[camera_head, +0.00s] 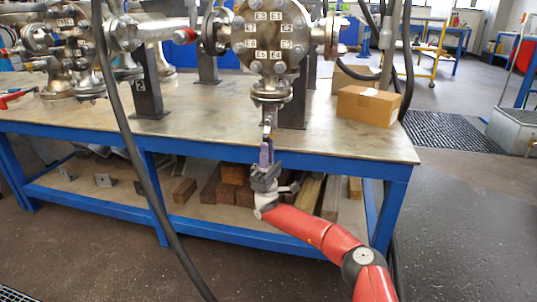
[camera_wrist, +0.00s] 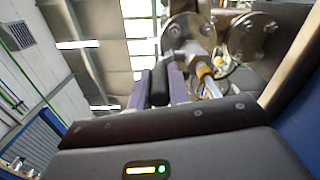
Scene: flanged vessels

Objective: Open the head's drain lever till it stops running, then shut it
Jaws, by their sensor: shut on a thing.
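The head (camera_head: 270,38) is a round steel flange with numbered bolts round its face, above the bench. A short flanged neck (camera_head: 271,90) hangs under it, with a narrow fitting below. My gripper (camera_head: 266,152) points up beneath that fitting, just off the bench's front edge. In the wrist view its two purple-sided fingers (camera_wrist: 160,88) are shut on a dark bar, which I take for the drain lever (camera_wrist: 160,75). The steel drain fitting (camera_wrist: 188,30) is just right of it, with a yellow ring and a pale, slim shape below. I cannot tell whether liquid is running.
The blue-framed bench (camera_head: 345,145) has a metal top. A cardboard box (camera_head: 368,105) stands on its right side. More flanged pipework (camera_head: 60,45) is at the left. Timber blocks (camera_head: 228,190) lie on the lower shelf. A dark hose (camera_head: 125,125) hangs in front of the bench.

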